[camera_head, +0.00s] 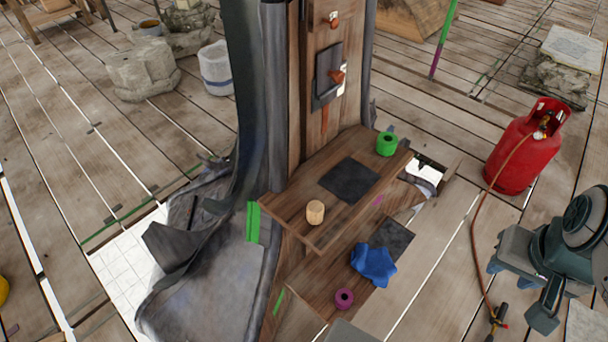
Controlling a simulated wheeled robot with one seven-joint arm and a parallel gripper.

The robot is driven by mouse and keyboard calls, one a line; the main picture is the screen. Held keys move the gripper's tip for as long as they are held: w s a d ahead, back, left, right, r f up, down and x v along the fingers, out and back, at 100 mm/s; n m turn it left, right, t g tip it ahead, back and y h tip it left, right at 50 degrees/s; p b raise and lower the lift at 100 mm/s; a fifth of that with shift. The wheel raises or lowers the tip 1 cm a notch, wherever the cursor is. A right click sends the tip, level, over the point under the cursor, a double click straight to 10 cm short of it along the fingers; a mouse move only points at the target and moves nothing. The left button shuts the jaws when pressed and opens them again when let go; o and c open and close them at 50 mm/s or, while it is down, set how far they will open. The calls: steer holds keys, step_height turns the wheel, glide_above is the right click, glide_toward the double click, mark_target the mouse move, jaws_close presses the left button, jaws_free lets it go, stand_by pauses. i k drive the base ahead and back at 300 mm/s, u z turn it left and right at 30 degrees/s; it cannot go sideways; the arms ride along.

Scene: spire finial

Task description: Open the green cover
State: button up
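A flat green rectangular panel (253,222) sits upright at the left end of the upper wooden shelf, beside the grey sheeting. It is the only flat green piece of that size, but I cannot tell whether it is hinged. A green roll (386,143) stands at the back right of the same shelf. My arm shows at the right edge, well away from the shelf and the panel. Its lower end (543,318) hangs over the floorboards, and no separate fingertips can be made out. I see nothing held there.
The shelf (285,205) carries a wooden cylinder (315,212) and a dark square. Below lie a blue cloth (373,265) and a purple roll (344,299). Stone blocks stand behind.

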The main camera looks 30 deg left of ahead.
mark_target(260, 223)
steer(key=z, duration=0.3)
steer(key=k, duration=1.55)
steer(key=u, duration=1.3)
steer(key=k, duration=0.75)
steer(key=z, duration=0.6)
steer(key=k, duration=0.65)
steer(key=z, duration=0.75)
steer(key=i, duration=2.75)
steer(key=u, duration=1.65)
steer(key=i, duration=0.75)
steer(key=u, duration=0.8)
